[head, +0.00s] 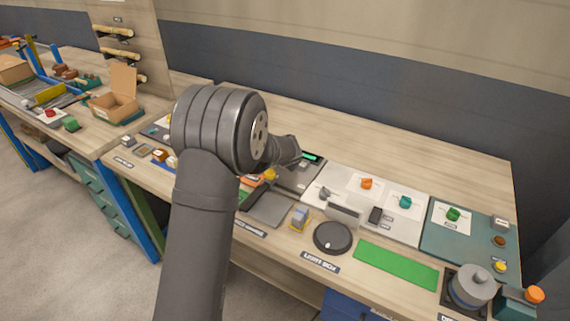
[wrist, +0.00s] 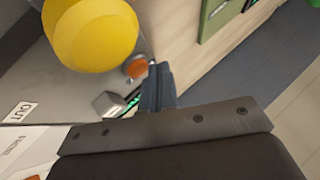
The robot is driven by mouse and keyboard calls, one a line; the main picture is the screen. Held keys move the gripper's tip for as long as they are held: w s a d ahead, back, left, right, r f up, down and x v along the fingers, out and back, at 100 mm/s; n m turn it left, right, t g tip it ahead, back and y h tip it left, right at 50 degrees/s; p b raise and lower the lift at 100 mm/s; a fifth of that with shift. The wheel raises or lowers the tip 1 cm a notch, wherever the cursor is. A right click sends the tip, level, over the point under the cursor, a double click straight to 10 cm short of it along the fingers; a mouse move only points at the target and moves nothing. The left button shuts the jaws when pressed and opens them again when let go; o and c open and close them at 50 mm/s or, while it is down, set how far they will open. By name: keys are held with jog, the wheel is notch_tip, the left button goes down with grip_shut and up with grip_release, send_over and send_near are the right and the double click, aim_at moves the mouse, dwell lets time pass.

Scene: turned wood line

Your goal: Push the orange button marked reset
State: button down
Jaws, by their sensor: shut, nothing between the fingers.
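In the wrist view, a round orange button (wrist: 136,66) sits on a grey panel, just left of my gripper's fingertips. My gripper (wrist: 160,71) is shut and empty, its two fingers together. I cannot tell whether the fingertips touch the button or stay above it. No reset marking is readable. In the head view my arm covers the fingers and I cannot make out this button. A green-lit display (head: 312,157) shows just beyond my wrist, and part of it lies beside the fingers in the wrist view (wrist: 132,101).
A large yellow rounded thing (wrist: 92,32) stands close to the button. A small grey block (wrist: 108,104) sits beside the display. To the right are a white panel (head: 335,208) with coloured parts, a black disc (head: 332,237) and a green mat (head: 396,264).

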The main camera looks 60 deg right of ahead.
jog(key=shift+r, duration=0.15)
jog(key=shift+r, duration=0.85)
jog(key=shift+r, duration=2.55)
notch_tip(320, 180, up, 3)
jog(key=shift+r, duration=0.15)
